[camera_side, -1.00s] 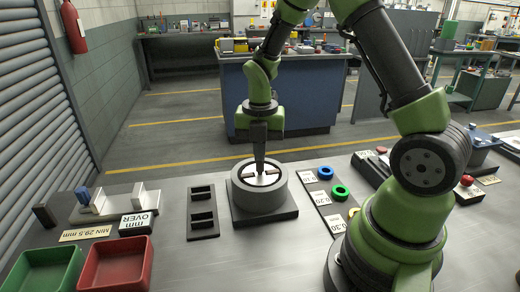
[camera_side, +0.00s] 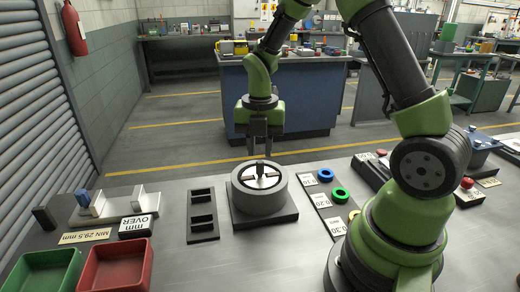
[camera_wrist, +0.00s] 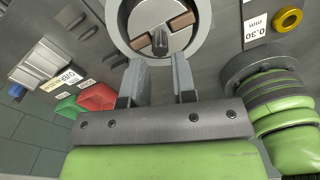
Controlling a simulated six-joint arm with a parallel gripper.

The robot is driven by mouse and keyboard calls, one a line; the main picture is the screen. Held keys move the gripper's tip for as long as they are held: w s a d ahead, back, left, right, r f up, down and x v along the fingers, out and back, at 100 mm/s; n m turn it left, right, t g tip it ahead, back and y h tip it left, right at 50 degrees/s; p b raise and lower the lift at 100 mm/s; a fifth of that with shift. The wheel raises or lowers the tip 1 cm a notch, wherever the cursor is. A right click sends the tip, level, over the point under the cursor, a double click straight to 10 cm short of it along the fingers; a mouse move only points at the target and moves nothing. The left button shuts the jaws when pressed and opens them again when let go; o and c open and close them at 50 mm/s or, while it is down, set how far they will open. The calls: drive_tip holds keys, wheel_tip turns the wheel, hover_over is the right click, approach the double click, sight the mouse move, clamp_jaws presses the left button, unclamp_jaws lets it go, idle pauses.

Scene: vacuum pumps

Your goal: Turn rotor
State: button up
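The rotor (camera_side: 260,176) sits inside the round grey pump housing (camera_side: 258,200) on a dark square base. It is a light disc with brown vanes in slots and a dark upright knob (camera_side: 260,168) at its centre. The wrist view also shows the rotor (camera_wrist: 148,36) and the knob (camera_wrist: 160,40). My gripper (camera_side: 265,150) is above the housing, with its two fingers apart and nothing between them. In the wrist view my gripper's fingers (camera_wrist: 168,66) are spread below the knob and apart from it.
A black slotted holder (camera_side: 203,214) stands left of the housing. A gauge block (camera_side: 115,203), a green tray (camera_side: 40,272) and a red tray (camera_side: 116,266) are further left. A plate with blue (camera_side: 325,173), green and yellow rings lies on the right.

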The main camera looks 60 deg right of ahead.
drive_tip(key=shift+r, duration=0.2)
wheel_tip(320, 180, up, 6)
drive_tip(key=shift+f, duration=0.1)
idle(0.7)
